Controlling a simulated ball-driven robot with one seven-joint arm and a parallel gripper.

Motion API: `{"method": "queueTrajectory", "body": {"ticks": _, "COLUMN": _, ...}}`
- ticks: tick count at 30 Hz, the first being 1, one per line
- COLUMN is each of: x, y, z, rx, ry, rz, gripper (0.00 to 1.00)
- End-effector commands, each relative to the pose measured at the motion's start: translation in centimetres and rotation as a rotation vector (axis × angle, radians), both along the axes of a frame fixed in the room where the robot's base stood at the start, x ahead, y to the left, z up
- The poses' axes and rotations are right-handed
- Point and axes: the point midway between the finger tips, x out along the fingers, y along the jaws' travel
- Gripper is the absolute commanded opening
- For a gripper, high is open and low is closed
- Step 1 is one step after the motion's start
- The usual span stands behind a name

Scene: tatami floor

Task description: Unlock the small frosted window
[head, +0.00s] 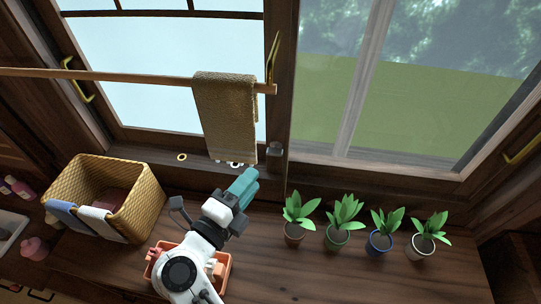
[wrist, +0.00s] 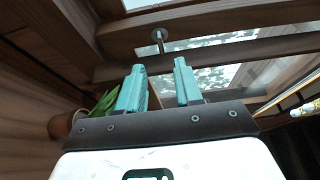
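The small frosted window (head: 160,70) is the pale blue pane at upper left in the head view, set in a dark wooden frame. A small grey fitting (head: 274,150) sits at its lower right corner, on the frame post. A round metal knob on a short stem (wrist: 160,36) shows ahead in the wrist view; it may be this fitting. My gripper (head: 246,182) has teal fingers and is above the counter, below and left of the fitting. In the wrist view my gripper (wrist: 160,78) has its fingers apart, nothing clearly between them, with the knob beyond the tips.
A wooden rod (head: 130,77) with a towel (head: 226,115) crosses the window. Brass handles (head: 272,58) flank it. Several potted plants (head: 344,212) stand right of my arm. A wicker basket (head: 140,205) and an orange tray (head: 224,278) are left and below. Small rings (head: 182,157) lie on the sill.

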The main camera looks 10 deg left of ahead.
Motion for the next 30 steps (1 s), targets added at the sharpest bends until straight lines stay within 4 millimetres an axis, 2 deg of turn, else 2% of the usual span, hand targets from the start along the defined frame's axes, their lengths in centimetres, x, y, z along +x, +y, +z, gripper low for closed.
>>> {"method": "queueTrajectory", "body": {"ticks": 6, "x": 3.8, "y": -1.8, "z": 0.2, "rx": 0.0, "ry": 0.0, "rz": -0.003, "gripper": 0.35}}
{"method": "queueTrajectory", "body": {"ticks": 13, "x": 6.7, "y": -3.1, "z": 0.2, "rx": 0.0, "ry": -0.001, "rz": -0.002, "gripper": 0.35}}
{"method": "queueTrajectory", "body": {"ticks": 18, "x": 7.5, "y": -3.5, "z": 0.1, "rx": -0.001, "ry": -0.002, "rz": 0.0, "gripper": 0.35}}
{"method": "queueTrajectory", "body": {"ticks": 26, "x": 7.6, "y": -3.5, "z": 0.0, "rx": -0.001, "ry": -0.002, "rz": 0.001, "gripper": 0.35}}
{"method": "queueTrajectory", "body": {"ticks": 30, "x": 7.6, "y": -3.5, "z": 0.0, "rx": -0.001, "ry": -0.002, "rz": 0.001, "gripper": 0.24}}
